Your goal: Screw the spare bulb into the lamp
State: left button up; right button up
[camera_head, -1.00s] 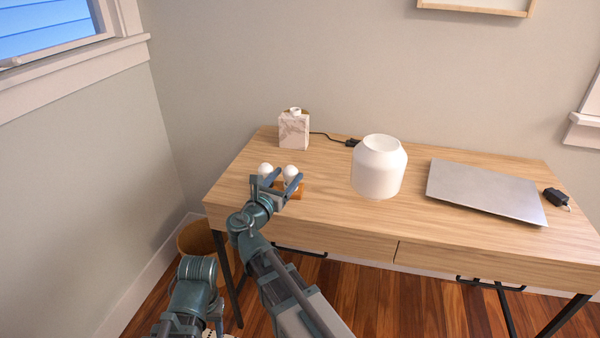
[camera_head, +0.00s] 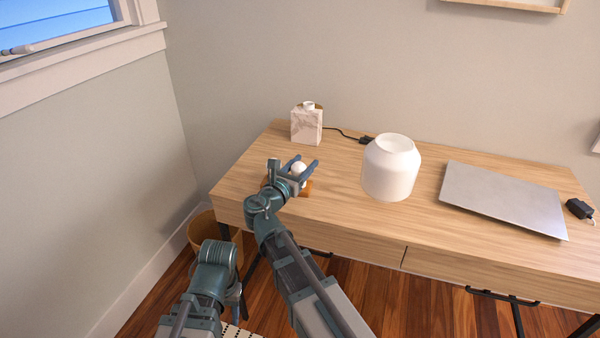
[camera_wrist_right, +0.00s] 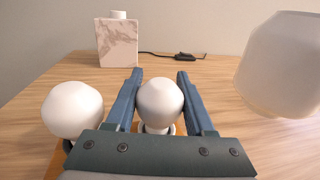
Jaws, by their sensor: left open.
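The lamp base (camera_head: 306,126), a marble-patterned block with a white socket on top, stands at the desk's back left; it also shows in the right wrist view (camera_wrist_right: 116,44). A white round bulb (camera_head: 298,168) sits upright on a small orange-brown wooden holder (camera_head: 307,188). My right gripper (camera_head: 302,165) is open, its fingers on either side of this bulb (camera_wrist_right: 159,102), apparently without gripping it. A second white bulb (camera_wrist_right: 73,110) is left of the fingers; my arm hides it in the head view. My left gripper (camera_head: 238,302) is low, in front of the desk, largely hidden, and empty.
A white lampshade (camera_head: 391,168) stands on the desk right of the holder. A black cord (camera_head: 345,134) runs from the lamp. A grey laptop (camera_head: 503,198) and black adapter (camera_head: 579,208) lie further right. A bin (camera_head: 203,231) stands on the floor at left.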

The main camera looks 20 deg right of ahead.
jog(key=shift+c, duration=1.4)
pick_arm(q)
jog(key=shift+r, duration=0.15)
pick_arm(e)
jog(key=shift+r, duration=0.15)
